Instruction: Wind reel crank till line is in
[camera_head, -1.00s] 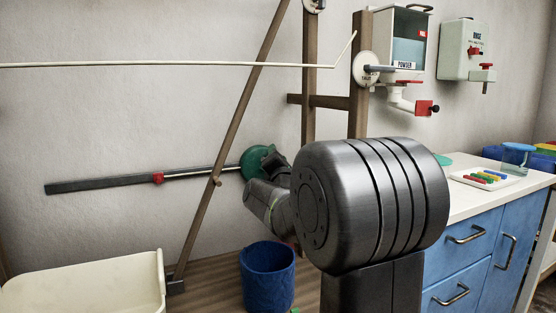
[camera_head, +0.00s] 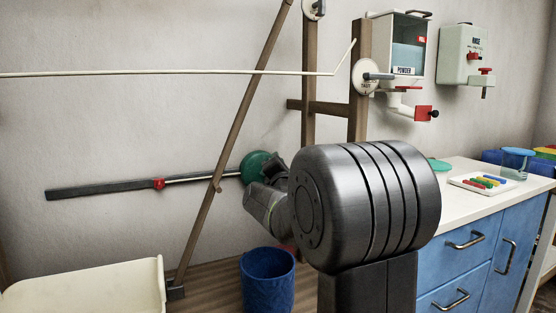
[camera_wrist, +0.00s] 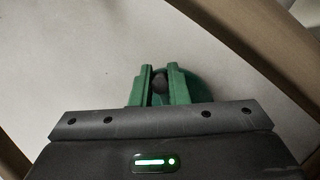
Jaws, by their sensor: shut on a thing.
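A green round disc (camera_head: 255,167), which looks like the reel, is by the wall at the end of a grey rod. The wrist view shows this disc (camera_wrist: 190,85) behind my gripper. My gripper (camera_wrist: 161,84) has green fingers, shut on a small dark round knob (camera_wrist: 160,82), apparently the crank's handle. In the head view my arm hides the fingers and most of the crank. A cream line (camera_head: 170,72) runs across from the left edge, then bends up toward a wooden post. How the line meets the reel cannot be seen.
A white disc (camera_head: 364,78) with a grey handle is on the right post. A slanted wooden pole (camera_head: 235,118) crosses the rod with a red bead (camera_head: 159,184). A blue bin (camera_head: 267,280) and cream basin (camera_head: 85,288) stand below; a blue cabinet (camera_head: 465,255) is right.

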